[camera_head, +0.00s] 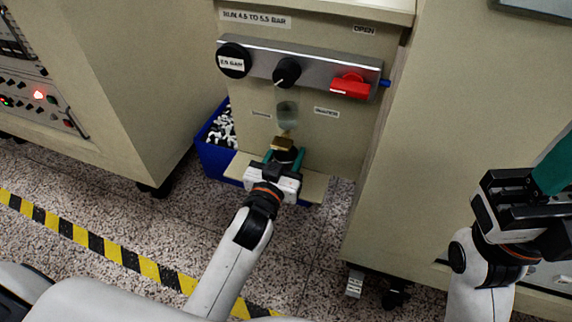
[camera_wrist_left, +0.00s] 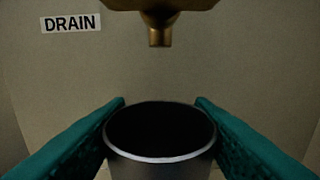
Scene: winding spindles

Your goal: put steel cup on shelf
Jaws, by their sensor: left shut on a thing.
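The steel cup (camera_wrist_left: 160,153) stands upright between the teal fingers of my left gripper (camera_wrist_left: 160,130) in the left wrist view, its round rim facing up and its inside dark. In the head view, my left gripper (camera_head: 284,158) is shut on the cup (camera_head: 284,155), which is mostly hidden by the gripper and the brass drain valve (camera_head: 283,143). The beige shelf (camera_head: 315,188) juts from the cabinet's front, around and below the gripper. I cannot tell whether the cup's base touches it. My right gripper (camera_head: 552,165) is at the right edge, its fingertips not clearly shown.
The brass spout (camera_wrist_left: 160,36) hangs just above and beyond the cup. Above the valve are a sight glass (camera_head: 288,114), black knobs (camera_head: 287,72) and a red handle (camera_head: 350,85). A blue bin (camera_head: 214,158) with black and white pieces stands left of the shelf.

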